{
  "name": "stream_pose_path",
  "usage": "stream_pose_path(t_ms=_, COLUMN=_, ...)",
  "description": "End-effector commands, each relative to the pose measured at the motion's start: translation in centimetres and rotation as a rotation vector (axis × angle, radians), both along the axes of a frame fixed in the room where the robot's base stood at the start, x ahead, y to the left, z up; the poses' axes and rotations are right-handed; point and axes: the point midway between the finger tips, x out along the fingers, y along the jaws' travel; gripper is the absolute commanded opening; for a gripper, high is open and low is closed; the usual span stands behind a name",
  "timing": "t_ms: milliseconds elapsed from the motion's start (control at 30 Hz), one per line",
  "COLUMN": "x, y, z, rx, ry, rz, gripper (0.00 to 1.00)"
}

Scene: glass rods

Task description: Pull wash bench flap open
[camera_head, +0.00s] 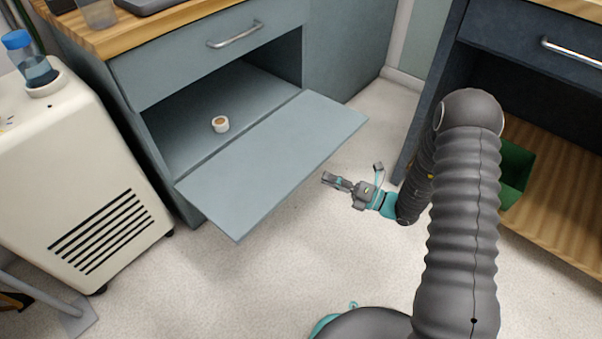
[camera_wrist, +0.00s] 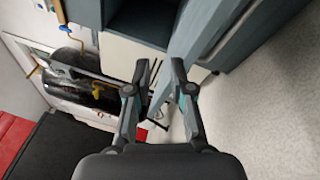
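The grey-blue wash bench flap (camera_head: 275,160) is folded down and lies about level in front of the open compartment (camera_head: 190,125). My gripper (camera_head: 333,181) is beside the flap's right front part, apart from it in the head view. In the wrist view, my gripper (camera_wrist: 160,72) has its two fingers spread with nothing between them. A grey-blue panel (camera_wrist: 203,28), which looks like the flap seen nearly edge-on, runs beyond the right finger. I cannot see a handle on the flap.
A small white roll (camera_head: 221,124) sits in the compartment, below a drawer with a metal handle (camera_head: 235,35). A cream machine (camera_head: 90,180) stands at the left. A dark bench (camera_head: 530,50) with a green bin (camera_head: 517,170) is at the right.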

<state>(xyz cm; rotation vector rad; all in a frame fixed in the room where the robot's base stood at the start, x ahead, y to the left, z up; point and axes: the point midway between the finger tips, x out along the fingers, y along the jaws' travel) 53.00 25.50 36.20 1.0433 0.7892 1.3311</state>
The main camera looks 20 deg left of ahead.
Motion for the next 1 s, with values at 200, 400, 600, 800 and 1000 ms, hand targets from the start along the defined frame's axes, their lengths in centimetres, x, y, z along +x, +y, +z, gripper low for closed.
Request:
stream_pose_path(t_ms=200, x=1.3, y=-0.8, z=-7.4, rx=0.092, ry=0.246, rz=-0.154, gripper=0.22)
stream_pose_path(t_ms=400, x=1.6, y=-1.4, z=-10.3, rx=0.129, ry=0.336, rz=-0.220, gripper=0.22)
stream_pose_path(t_ms=600, x=2.2, y=-0.1, z=-10.4, rx=0.133, ry=0.343, rz=-0.225, gripper=0.22)
stream_pose_path(t_ms=800, x=3.4, y=3.1, z=-9.8, rx=0.133, ry=0.343, rz=-0.222, gripper=0.22)
stream_pose_path(t_ms=1000, x=4.8, y=6.6, z=-9.2, rx=0.133, ry=0.342, rz=-0.223, gripper=0.22)
